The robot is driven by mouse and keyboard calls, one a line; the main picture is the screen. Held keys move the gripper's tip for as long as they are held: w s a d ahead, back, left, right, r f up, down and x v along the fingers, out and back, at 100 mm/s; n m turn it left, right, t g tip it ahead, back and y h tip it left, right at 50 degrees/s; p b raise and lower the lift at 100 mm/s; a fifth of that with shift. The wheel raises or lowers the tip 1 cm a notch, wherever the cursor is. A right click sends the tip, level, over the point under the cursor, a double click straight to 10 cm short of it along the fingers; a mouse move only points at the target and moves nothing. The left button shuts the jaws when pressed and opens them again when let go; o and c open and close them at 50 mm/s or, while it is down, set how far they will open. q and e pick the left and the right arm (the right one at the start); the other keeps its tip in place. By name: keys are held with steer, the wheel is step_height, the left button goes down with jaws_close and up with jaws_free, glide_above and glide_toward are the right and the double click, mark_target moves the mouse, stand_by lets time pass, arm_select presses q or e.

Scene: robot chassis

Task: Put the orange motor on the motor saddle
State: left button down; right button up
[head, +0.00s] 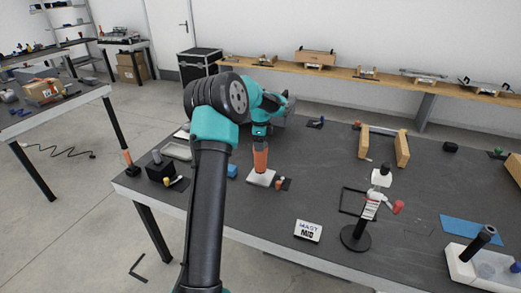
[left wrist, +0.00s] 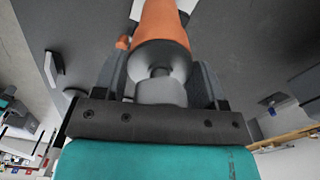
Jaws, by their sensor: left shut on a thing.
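The orange motor (head: 261,160) is upright in the head view, below my left gripper (head: 261,132). My left gripper is shut on the motor's grey end. In the left wrist view, that grey end sits between the two fingers (left wrist: 160,85), with the orange body (left wrist: 163,22) beyond it. A white block (head: 261,179) is directly under the motor in the head view; it may be the motor saddle. I cannot tell whether the motor touches it or hangs just above it. My right gripper is not in view.
A blue block (head: 232,171) and a black block (head: 160,170) are left of the motor. A MAST MID card (head: 308,231) and a black stand (head: 355,238) are nearer the front right. A wooden frame (head: 402,148) stands farther back. The dark table between them is mostly clear.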

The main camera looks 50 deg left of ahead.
arm_select(q)
steer(key=shift+a, duration=0.1)
steer(key=shift+f, duration=1.7)
steer(key=shift+c, duration=0.9)
jaws_free()
steer(key=shift+f, duration=0.15)
step_height(320, 180, up, 12)
steer(key=shift+r, duration=0.15)
